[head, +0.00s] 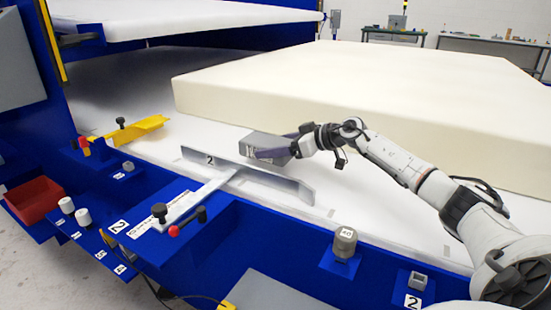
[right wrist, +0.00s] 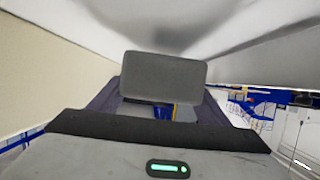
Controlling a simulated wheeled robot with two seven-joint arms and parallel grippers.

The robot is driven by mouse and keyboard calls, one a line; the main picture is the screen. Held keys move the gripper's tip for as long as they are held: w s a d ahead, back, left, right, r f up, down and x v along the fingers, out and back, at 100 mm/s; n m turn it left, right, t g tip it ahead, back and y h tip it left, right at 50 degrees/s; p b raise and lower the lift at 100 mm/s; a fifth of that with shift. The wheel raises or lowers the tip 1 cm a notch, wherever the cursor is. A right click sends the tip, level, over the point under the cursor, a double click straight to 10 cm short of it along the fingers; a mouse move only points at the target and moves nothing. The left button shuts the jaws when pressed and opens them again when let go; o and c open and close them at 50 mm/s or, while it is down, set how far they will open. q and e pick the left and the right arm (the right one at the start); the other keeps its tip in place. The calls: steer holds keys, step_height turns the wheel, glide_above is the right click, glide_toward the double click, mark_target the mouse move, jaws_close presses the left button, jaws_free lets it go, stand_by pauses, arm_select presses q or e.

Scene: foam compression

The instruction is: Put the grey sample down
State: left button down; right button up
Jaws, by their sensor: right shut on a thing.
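The grey sample (head: 262,139) is a block with a printed label on its side. My right gripper (head: 277,152) is shut on it, between the big cream foam block (head: 350,90) and the metal guide plate (head: 225,165) marked 2. In the right wrist view the grey sample (right wrist: 165,78) fills the space between the dark fingers (right wrist: 160,103). I cannot tell whether its underside touches the white bed (head: 130,100). My left gripper is not in view.
A yellow bracket (head: 135,130) stands left on the bed. Along the blue front edge sit a red bin (head: 34,199), a grey weight (head: 345,242) and a small grey block (head: 418,281). A white upper platen (head: 180,18) overhangs the back left. Bare bed lies left of the foam.

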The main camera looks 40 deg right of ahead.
step_height(320, 180, down, 3)
steer(key=shift+r+b, duration=0.1)
steer(key=shift+b, duration=0.2)
steer(key=o, duration=1.1)
steer(key=shift+c, duration=0.2)
